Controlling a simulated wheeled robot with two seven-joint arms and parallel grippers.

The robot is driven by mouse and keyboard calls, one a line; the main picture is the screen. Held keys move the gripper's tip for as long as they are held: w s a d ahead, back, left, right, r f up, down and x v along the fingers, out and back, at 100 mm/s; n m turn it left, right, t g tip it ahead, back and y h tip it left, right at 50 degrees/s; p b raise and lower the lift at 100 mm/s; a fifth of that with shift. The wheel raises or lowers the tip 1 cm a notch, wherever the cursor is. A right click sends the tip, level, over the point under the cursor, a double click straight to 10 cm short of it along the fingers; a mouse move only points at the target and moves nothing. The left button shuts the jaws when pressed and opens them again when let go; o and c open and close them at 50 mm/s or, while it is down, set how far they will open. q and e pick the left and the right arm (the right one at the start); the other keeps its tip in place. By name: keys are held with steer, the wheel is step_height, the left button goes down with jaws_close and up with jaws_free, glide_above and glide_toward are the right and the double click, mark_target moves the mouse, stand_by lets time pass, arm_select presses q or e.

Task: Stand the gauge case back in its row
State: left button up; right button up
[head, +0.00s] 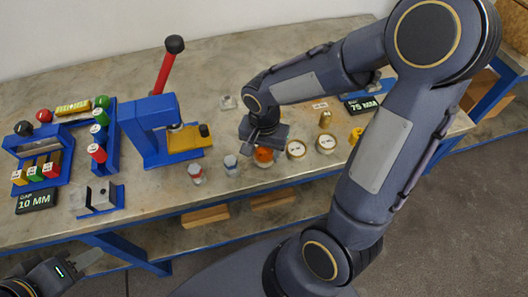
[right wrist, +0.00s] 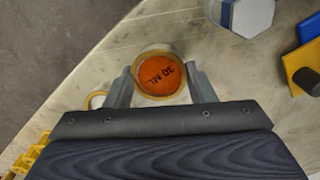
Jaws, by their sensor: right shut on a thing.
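My right gripper (head: 263,139) reaches down onto the bench from above. The orange piece (head: 263,156) shows below the gripper in the head view, in line with two round white-faced pieces (head: 296,149). I cannot tell for certain which piece is the gauge case. My left gripper (head: 68,268) is at the lower left, off the bench; its fingers are unclear.
A blue press (head: 150,130) with a red lever and yellow plate stands left of the row. Small grey-topped pieces (head: 230,163) stand between. Blue racks (head: 45,165) with coloured parts and a "GAP 10 MM" sign (head: 36,201) are at left. My right arm covers the bench's right part.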

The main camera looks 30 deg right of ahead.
steer(key=shift+f, duration=0.45)
steer(key=shift+f, duration=0.15)
steer(key=o, duration=1.1)
